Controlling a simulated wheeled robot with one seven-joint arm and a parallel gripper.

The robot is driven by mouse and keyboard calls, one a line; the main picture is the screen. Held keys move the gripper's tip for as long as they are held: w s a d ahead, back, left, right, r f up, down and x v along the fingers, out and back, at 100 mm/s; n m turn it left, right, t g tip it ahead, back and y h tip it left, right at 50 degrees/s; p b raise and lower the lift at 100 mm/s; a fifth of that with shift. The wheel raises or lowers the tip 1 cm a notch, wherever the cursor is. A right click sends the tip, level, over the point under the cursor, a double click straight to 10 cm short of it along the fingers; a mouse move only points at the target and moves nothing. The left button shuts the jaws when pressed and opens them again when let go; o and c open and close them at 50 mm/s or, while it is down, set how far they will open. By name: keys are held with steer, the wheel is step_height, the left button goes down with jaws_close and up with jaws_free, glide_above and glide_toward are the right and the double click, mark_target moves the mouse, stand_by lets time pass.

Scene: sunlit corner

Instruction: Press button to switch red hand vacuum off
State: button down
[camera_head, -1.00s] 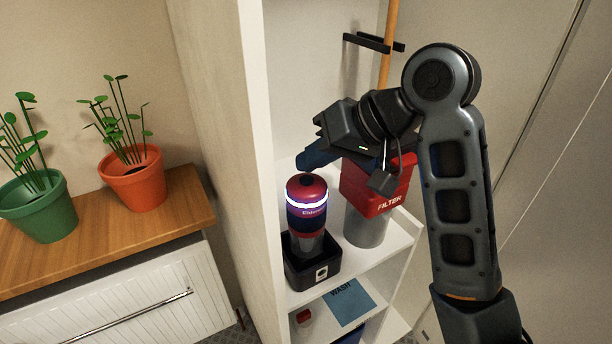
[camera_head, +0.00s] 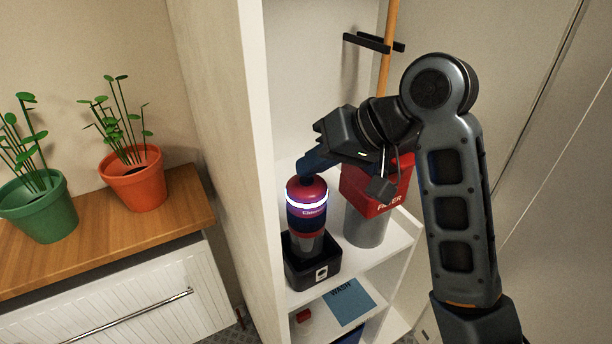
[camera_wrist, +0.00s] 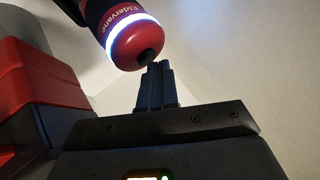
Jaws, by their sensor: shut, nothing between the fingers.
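The red hand vacuum (camera_head: 306,213) stands upright in a black base (camera_head: 312,268) on the cabinet shelf. A bright white-blue ring glows around its upper body. In the wrist view the vacuum (camera_wrist: 129,36) shows its rounded red end with a dark round button (camera_wrist: 149,55). My gripper (camera_head: 305,172) is shut and empty, with its fingertips at the top of the vacuum. In the wrist view the closed fingertips (camera_wrist: 159,68) are right beside the dark button; I cannot tell if they touch it. In the head view the fingers hide the button.
A red and grey filter container (camera_head: 372,190) stands close to the right of the vacuum. The white cabinet side (camera_head: 225,120) rises close on the left. A blue card (camera_head: 350,302) lies on the shelf below. Two potted plants stand on a wooden top (camera_head: 90,245) at far left.

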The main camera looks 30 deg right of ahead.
mark_target(312, 180)
steer(key=shift+f, duration=0.15)
stand_by(0.4)
steer(key=shift+r+p, duration=0.65)
steer(key=shift+p, duration=0.1)
step_height(312, 180, up, 6)
steer(key=shift+f, duration=0.1)
stand_by(0.4)
